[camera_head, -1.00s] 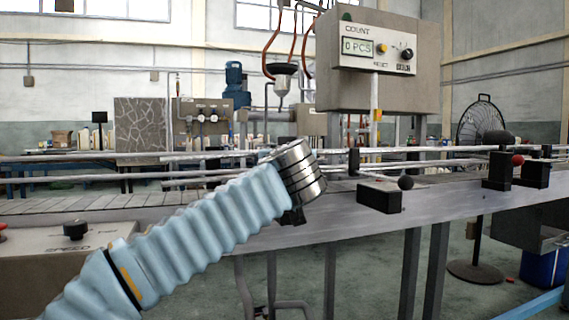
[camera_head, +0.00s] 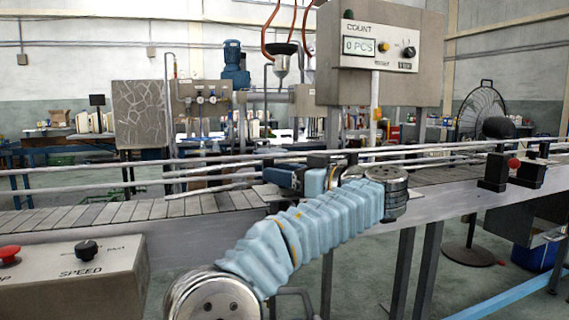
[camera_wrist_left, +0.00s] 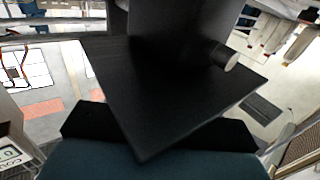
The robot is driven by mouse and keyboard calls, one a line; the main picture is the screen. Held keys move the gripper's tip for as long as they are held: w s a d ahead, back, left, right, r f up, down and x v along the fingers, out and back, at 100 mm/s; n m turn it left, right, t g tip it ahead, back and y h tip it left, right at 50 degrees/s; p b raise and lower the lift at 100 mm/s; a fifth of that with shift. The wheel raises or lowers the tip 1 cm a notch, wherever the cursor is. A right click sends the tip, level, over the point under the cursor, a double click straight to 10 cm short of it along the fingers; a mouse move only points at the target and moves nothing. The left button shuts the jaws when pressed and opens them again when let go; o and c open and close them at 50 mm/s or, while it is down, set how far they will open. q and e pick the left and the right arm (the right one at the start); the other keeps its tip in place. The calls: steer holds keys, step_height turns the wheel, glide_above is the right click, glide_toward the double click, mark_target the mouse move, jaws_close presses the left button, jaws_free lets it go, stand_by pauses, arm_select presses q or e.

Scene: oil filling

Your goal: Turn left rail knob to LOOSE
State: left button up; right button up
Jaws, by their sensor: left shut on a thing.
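In the head view my left arm reaches across the front of the conveyor and bends back to the left. My left gripper (camera_head: 284,179), a dark shape at the blue wrist's end, is at the rail supports. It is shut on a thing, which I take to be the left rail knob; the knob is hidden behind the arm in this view. The left wrist view is filled by a black square plate and block (camera_wrist_left: 175,85), with a short stub (camera_wrist_left: 225,57) beside it. The fingertips' contact cannot be seen clearly. My right gripper is not in view.
The conveyor (camera_head: 130,210) and its metal rails run left to right. A control box with a SPEED knob (camera_head: 87,248) is at the lower left. The COUNT panel (camera_head: 380,45) hangs above.

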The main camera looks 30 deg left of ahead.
arm_select(q)
steer(key=shift+n+g, duration=0.8)
steer(key=shift+g, duration=0.6)
steer(key=shift+f+g, duration=0.1)
steer(key=shift+g, duration=0.2)
steer(key=o, duration=0.9)
steer(key=shift+o, duration=0.2)
steer(key=w+d+p, duration=0.1)
steer(key=d, duration=1.2)
steer(key=shift+d, duration=0.35)
